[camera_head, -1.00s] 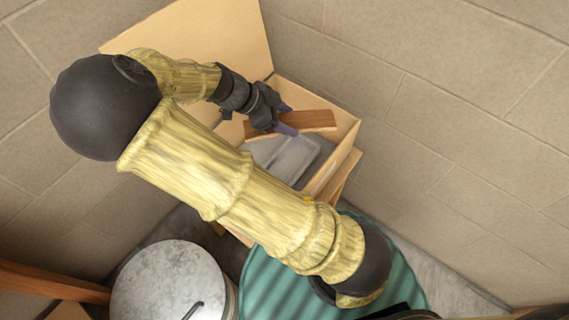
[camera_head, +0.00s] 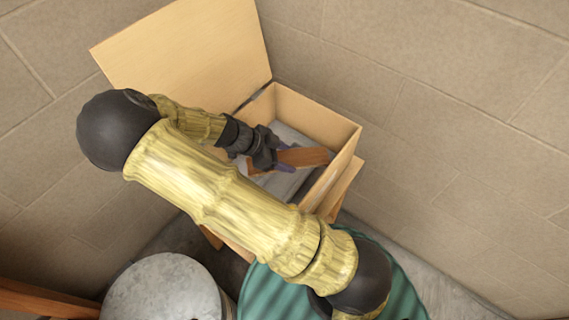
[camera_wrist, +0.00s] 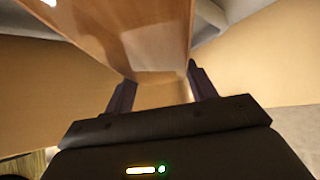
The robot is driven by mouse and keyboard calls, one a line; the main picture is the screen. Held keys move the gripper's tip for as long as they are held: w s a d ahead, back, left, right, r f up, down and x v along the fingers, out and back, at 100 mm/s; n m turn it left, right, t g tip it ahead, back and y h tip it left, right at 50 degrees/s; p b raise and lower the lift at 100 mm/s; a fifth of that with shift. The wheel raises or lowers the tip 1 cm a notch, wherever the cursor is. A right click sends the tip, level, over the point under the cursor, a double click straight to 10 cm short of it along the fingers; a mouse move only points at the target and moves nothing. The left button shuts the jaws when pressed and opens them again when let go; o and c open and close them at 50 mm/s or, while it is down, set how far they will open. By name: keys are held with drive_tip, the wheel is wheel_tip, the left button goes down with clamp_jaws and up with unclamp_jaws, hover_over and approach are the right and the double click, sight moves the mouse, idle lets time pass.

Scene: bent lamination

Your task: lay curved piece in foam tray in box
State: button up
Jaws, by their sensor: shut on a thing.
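The brown curved wooden piece (camera_head: 303,157) is held by my gripper (camera_head: 277,163), which is shut on it. The piece is over or inside the open box (camera_head: 338,172). The grey foam tray (camera_head: 281,185) lies in the box, partly hidden by my gripper, arm and the piece. I cannot tell whether the piece touches the tray. In the wrist view the piece (camera_wrist: 135,35) runs up from between the dark fingers (camera_wrist: 160,92) and fills the upper middle.
The box lid (camera_head: 185,55) stands open at the back left. Brick walls (camera_head: 420,80) rise close behind and to the right. A grey metal drum (camera_head: 165,290) and a green ribbed round thing (camera_head: 262,295) stand in front, partly beneath my arm.

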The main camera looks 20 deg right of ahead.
sight(284, 174)
wheel_tip(284, 174, down, 4)
drive_tip(key=shift+r+b, duration=0.1)
drive_tip(key=shift+b, duration=0.4)
drive_tip(key=o, duration=1.1)
drive_tip(key=p+v, duration=0.1)
drive_tip(key=v, duration=0.6)
drive_tip(key=shift+a+r+p, duration=0.2)
drive_tip(key=shift+r+p, duration=0.05)
drive_tip(key=shift+p, duration=0.15)
drive_tip(key=shift+d, duration=0.1)
